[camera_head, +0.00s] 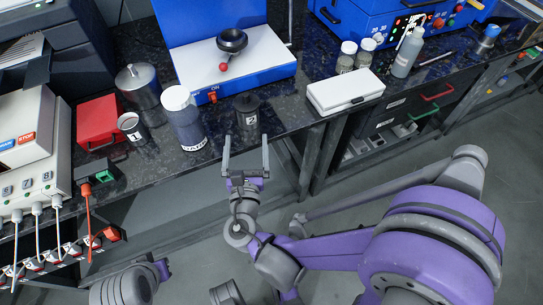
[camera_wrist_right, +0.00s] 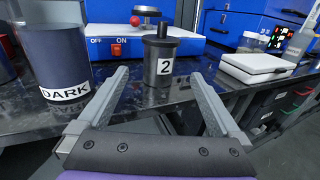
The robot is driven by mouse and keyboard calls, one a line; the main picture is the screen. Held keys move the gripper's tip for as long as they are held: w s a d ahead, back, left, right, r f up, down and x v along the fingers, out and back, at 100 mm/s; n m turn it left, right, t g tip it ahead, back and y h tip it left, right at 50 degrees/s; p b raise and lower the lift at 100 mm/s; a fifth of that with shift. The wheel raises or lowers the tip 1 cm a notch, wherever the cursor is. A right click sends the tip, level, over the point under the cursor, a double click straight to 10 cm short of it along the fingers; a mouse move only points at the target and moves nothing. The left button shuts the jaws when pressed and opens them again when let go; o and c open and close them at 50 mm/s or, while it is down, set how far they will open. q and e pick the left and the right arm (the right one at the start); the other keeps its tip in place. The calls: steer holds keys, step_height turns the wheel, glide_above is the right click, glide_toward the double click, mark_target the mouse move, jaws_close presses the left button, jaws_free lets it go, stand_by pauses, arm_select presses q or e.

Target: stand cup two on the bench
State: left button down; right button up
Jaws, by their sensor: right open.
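Cup two (camera_head: 248,111) is a dark cylinder with a white label reading 2. It stands upright near the front edge of the dark bench (camera_head: 215,143). In the right wrist view cup two (camera_wrist_right: 160,58) shows a narrower dark top, centred between and beyond the fingers. My right gripper (camera_head: 245,143) is open and empty, pointing at cup two from the front, apart from it. In the wrist view its spread fingers (camera_wrist_right: 160,82) reach toward the bench edge. My left gripper is not in view; only part of an arm shows at the lower left.
A jar labelled DARK (camera_head: 184,118) stands just left of cup two. Cup one (camera_head: 132,129), a metal canister (camera_head: 139,86) and a red box (camera_head: 99,122) are further left. A blue and white device (camera_head: 230,65) is behind; a white case (camera_head: 345,92) lies right.

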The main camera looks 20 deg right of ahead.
steer(key=s+d+f+m+g, duration=0.3)
steer(key=d+m+g, duration=0.15)
steer(key=m, duration=0.25)
steer(key=s+d+f+m+g, duration=0.3)
steer(key=d+m, duration=0.3)
steer(key=m, duration=0.1)
steer(key=s+a+f+m+g+y, duration=0.1)
steer(key=s+m+g+y, duration=0.1)
steer(key=s+m, duration=0.4)
steer(key=s+a+f+m+g+y, duration=0.2)
steer(key=s+m+y, duration=0.2)
steer(key=m, duration=0.7)
steer(key=shift+s+a+m+g, duration=0.25)
steer(key=shift+s+m+g, duration=0.15)
steer(key=shift+s, duration=0.45)
